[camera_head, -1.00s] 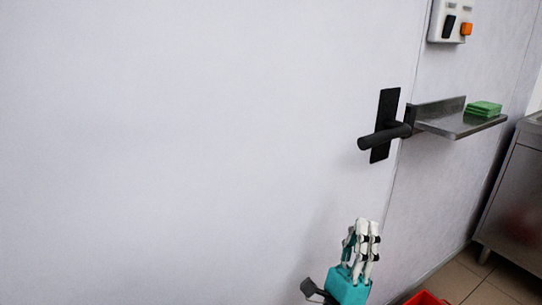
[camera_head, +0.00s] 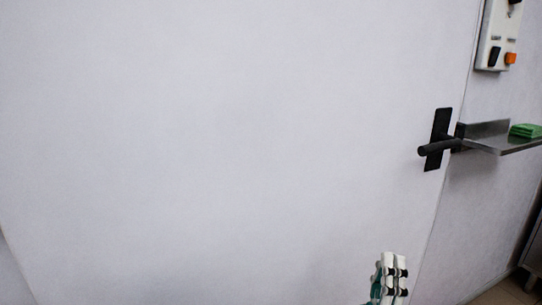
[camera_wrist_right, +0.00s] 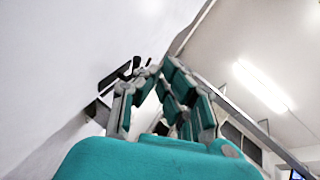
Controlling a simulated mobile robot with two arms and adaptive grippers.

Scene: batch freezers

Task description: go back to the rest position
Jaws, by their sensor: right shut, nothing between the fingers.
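My right gripper (camera_head: 393,262) shows at the bottom edge of the head view, right of the middle, pointing up in front of the white door (camera_head: 200,140). Its white fingers are together and hold nothing. In the right wrist view the gripper (camera_wrist_right: 160,68) points upward with its fingertips close together. The black door handle (camera_head: 436,148) is above and to the right of the gripper in the head view, apart from it. My left gripper is in neither view.
A metal shelf (camera_head: 500,146) with green pads (camera_head: 525,130) juts from the wall right of the handle. A switch box (camera_head: 497,38) hangs above it. A dark metal unit (camera_head: 533,243) stands at the right edge. The door surface is bare.

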